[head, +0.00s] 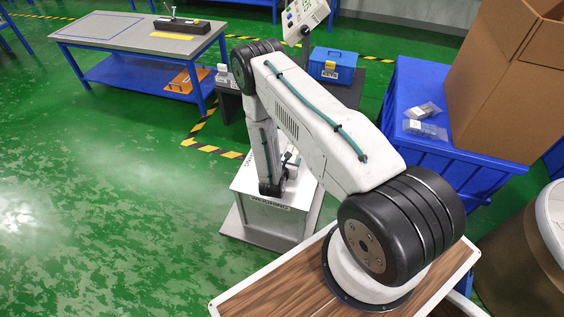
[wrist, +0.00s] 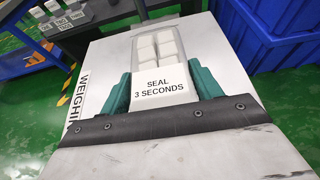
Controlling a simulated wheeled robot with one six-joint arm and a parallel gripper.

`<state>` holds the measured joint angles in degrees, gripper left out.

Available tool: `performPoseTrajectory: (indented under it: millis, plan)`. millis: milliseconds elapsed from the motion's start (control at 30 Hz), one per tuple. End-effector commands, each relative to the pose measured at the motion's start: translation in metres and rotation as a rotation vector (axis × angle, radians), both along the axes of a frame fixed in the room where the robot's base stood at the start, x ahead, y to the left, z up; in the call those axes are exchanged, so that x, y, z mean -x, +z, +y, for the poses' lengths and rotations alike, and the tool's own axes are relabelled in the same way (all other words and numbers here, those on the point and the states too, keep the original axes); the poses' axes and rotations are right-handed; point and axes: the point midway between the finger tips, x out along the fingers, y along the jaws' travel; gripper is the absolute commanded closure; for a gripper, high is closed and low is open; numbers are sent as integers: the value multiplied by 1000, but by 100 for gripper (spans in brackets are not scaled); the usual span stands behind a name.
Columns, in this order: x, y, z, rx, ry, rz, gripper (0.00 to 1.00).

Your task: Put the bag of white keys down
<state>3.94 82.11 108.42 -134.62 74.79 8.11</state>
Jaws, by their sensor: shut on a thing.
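My gripper (wrist: 160,80) shows in the wrist view with its two teal fingers on either side of a clear bag of white keys (wrist: 158,45). The fingers are shut on the bag, and its far end with several white blocks sticks out beyond them. A white panel reading "SEAL 3 SECONDS" (wrist: 158,92) shows between the fingers; I cannot tell if it is part of the bag. Below is a white-topped weighing stand (wrist: 100,60), also in the head view (head: 268,218). Whether the bag touches the top is unclear. In the head view my arm hides most of the gripper.
A grey-topped workbench (head: 125,32) is at far left. Green floor (head: 120,170) is clear on the left.

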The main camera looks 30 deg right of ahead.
Motion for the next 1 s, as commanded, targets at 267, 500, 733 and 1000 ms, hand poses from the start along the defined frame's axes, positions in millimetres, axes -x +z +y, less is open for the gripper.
performPoseTrajectory:
  millis: [267,500,733,1000]
  plan:
    - [-32,-3,7,-1,0,-1,63]
    - [-37,-33,8,0,-1,2,63]
    - [-38,-39,8,0,-1,0,63]
    - [-37,-42,8,-1,-1,1,28]
